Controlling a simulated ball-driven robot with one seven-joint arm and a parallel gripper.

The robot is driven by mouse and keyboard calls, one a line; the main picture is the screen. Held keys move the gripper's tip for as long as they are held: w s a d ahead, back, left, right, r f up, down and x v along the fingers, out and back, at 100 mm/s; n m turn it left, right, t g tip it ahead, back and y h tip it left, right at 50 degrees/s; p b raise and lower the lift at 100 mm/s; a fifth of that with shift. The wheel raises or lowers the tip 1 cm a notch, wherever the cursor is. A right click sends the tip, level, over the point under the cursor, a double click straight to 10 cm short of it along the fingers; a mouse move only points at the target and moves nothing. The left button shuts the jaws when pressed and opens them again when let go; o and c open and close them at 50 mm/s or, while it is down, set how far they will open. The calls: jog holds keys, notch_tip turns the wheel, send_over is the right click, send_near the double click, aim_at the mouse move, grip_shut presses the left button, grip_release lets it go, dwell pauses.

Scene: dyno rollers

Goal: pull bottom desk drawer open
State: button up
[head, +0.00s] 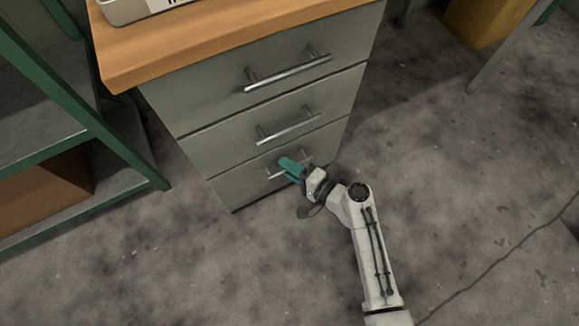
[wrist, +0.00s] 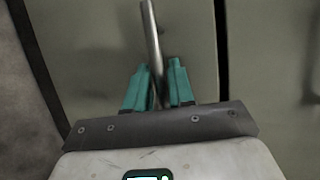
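The bottom drawer (head: 238,187) is the lowest of three grey-green drawers in the desk, and its front looks flush with the others. Its metal bar handle (head: 306,158) is partly covered by my gripper (head: 286,166) in the head view. In the wrist view, the handle (wrist: 152,35) runs down between the teal fingertips of my gripper (wrist: 159,72), one on each side. The fingers are close to the bar, but I cannot tell whether both press on it.
The middle drawer (head: 235,132) and top drawer (head: 205,95) above look shut, each with a bar handle. A green-framed shelf (head: 120,150) stands left of the desk. The concrete floor (head: 250,270) before the drawers is clear apart from my arm.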

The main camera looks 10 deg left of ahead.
jog(key=shift+c, duration=0.4)
grip_shut()
jog(key=shift+s+d, duration=0.1)
